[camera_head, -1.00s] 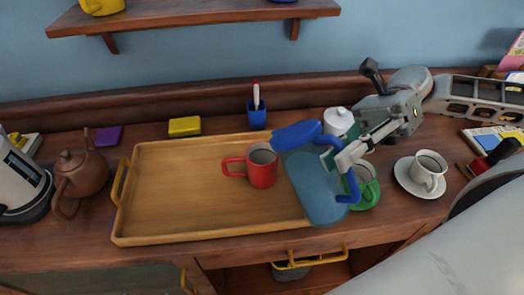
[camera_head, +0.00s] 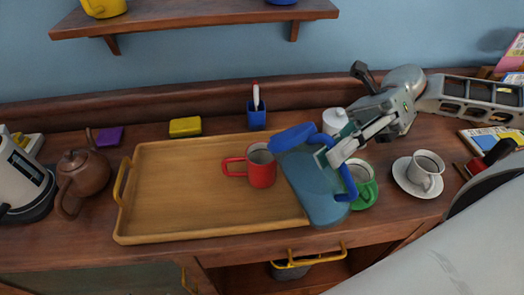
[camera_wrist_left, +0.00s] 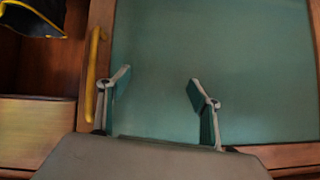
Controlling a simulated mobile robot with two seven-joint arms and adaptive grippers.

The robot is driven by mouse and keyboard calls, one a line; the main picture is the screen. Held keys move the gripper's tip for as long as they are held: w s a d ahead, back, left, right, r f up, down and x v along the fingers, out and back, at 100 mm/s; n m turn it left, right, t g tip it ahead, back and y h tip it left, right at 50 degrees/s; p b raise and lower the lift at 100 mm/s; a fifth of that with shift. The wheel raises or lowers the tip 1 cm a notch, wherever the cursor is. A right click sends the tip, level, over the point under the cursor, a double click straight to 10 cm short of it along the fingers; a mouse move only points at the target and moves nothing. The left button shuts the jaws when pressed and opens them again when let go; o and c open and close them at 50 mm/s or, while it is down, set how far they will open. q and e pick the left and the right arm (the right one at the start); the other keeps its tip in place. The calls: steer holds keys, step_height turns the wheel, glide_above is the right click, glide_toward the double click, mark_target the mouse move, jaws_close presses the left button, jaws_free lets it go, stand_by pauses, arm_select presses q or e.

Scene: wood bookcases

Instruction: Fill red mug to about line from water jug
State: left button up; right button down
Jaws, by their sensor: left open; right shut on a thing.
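The red mug (camera_head: 262,168) stands upright on the wooden tray (camera_head: 190,205), its handle to the left. The translucent blue water jug (camera_head: 318,190) is tilted, its blue-lidded top (camera_head: 293,137) leaning left, over or just behind the mug's right rim. My right gripper (camera_head: 328,155) is shut on the jug's blue handle and holds it at the tray's right end. I cannot tell whether water is flowing, and the mug's fill level is not clear. My left gripper (camera_wrist_left: 158,85) is open and empty in front of a greenish cabinet panel in the left wrist view.
A green cup (camera_head: 362,190) stands close right of the jug, and a white cup on a saucer (camera_head: 425,172) further right. A white lidded pot (camera_head: 335,120) is behind. A brown teapot (camera_head: 84,175) and a kettle (camera_head: 22,180) stand left. The tray's left part is bare.

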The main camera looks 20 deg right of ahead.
mark_target(317, 143)
arm_select(q)
steer(key=shift+w+r, duration=0.1)
steer(key=shift+w, duration=0.05)
arm_select(e)
steer(key=shift+w+a+m, duration=0.1)
steer(key=shift+w+m, duration=0.3)
arm_select(q)
steer(key=shift+d+r+p, duration=0.15)
steer(key=shift+r+p, duration=0.25)
steer(key=shift+p, duration=0.35)
arm_select(e)
steer(key=shift+w+a+f+m, duration=0.2)
steer(key=shift+w+m, duration=0.2)
steer(key=shift+m, duration=0.3)
arm_select(q)
steer(key=shift+s+d+r+p, duration=0.1)
steer(key=shift+s+r+p, duration=0.15)
steer(key=shift+p, duration=0.25)
arm_select(e)
steer(key=shift+w+m, duration=0.35)
steer(key=shift+m, duration=0.05)
stand_by(0.5)
